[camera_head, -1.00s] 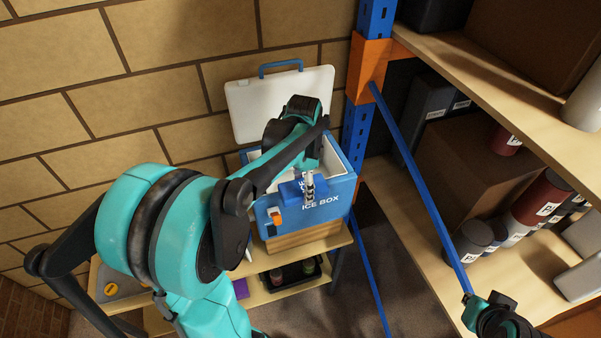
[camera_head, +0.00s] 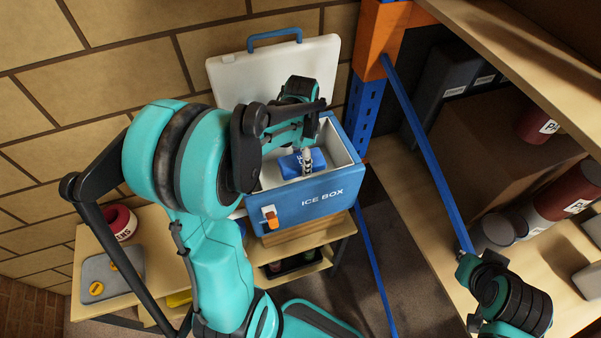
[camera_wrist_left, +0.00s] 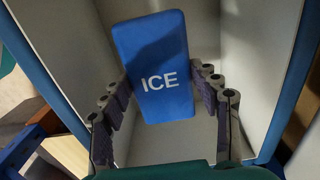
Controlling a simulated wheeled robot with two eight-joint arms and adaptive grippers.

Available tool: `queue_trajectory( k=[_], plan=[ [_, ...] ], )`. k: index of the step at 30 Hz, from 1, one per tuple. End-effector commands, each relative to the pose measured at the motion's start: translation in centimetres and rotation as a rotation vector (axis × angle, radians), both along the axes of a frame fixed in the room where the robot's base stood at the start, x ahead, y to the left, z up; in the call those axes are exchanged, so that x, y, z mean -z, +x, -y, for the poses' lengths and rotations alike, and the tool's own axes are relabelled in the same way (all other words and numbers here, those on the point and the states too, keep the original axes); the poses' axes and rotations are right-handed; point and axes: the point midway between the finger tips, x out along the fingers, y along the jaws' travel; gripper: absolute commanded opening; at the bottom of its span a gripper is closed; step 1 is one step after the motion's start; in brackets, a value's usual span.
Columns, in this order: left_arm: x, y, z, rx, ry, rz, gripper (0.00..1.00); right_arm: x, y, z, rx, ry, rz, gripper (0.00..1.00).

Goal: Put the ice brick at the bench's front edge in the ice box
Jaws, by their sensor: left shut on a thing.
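The ice box (camera_head: 325,200) is blue with a pale inside and "ICE BOX" on its front. Its white lid (camera_head: 272,72) stands open behind it. My left gripper (camera_head: 306,160) is shut on the blue ice brick (camera_head: 290,166) at the box's open top. In the left wrist view the ice brick (camera_wrist_left: 152,70), lettered "ICE", is between the fingers of the left gripper (camera_wrist_left: 163,84), with the box's pale walls around it. I cannot tell whether the brick touches the floor of the box. My right arm's end (camera_head: 480,275) shows at the lower right; its jaws are unclear.
The box stands on a wooden bench (camera_head: 80,265) with a red roll-like thing (camera_head: 121,222) and a grey tray (camera_head: 112,275) at the left. A blue and orange post (camera_head: 380,40) and slanting blue bar (camera_head: 425,150) stand right of the box, beside loaded shelves (camera_head: 390,190).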

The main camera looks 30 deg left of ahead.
Motion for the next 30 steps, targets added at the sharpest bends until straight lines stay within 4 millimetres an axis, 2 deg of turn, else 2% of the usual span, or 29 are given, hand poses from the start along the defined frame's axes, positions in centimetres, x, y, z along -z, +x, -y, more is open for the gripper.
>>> queue_trajectory(
  k=[1, 3, 10, 15, 27, 28, 30],
  plan=[
    [1.2, 0.0, 0.0, 0.000, 0.000, 0.000, 0.20, 0.3, 0.0, 0.0, 0.000, 0.000, 0.000, 0.00],
    [2.3, 0.0, 0.0, 0.000, 0.000, 0.000, 0.20, 0.5, 0.0, 0.0, 0.000, 0.000, 0.000, 0.00],
    [4.3, 0.0, 0.0, 0.000, 0.000, 0.000, 0.20, 0.9, 0.0, 0.0, 0.000, 0.000, 0.000, 0.00],
    [6.8, 0.0, 0.0, 0.000, 0.000, 0.000, 0.20, 1.4, 0.0, 0.0, 0.000, 0.000, 0.000, 0.00],
    [7.6, 0.0, 0.0, 0.000, 0.000, 0.000, 0.20, 1.8, 0.0, 0.0, 0.000, 0.000, 0.000, 0.00],
    [7.5, 0.0, 0.0, 0.000, 0.000, 0.000, 0.67, 1.8, 0.0, 0.0, 0.000, 0.000, 0.000, 0.00],
    [7.4, 0.0, 0.0, 0.000, 0.000, 0.000, 0.82, 1.7, 0.0, 0.0, 0.000, 0.000, 0.000, 0.00]
  ],
)
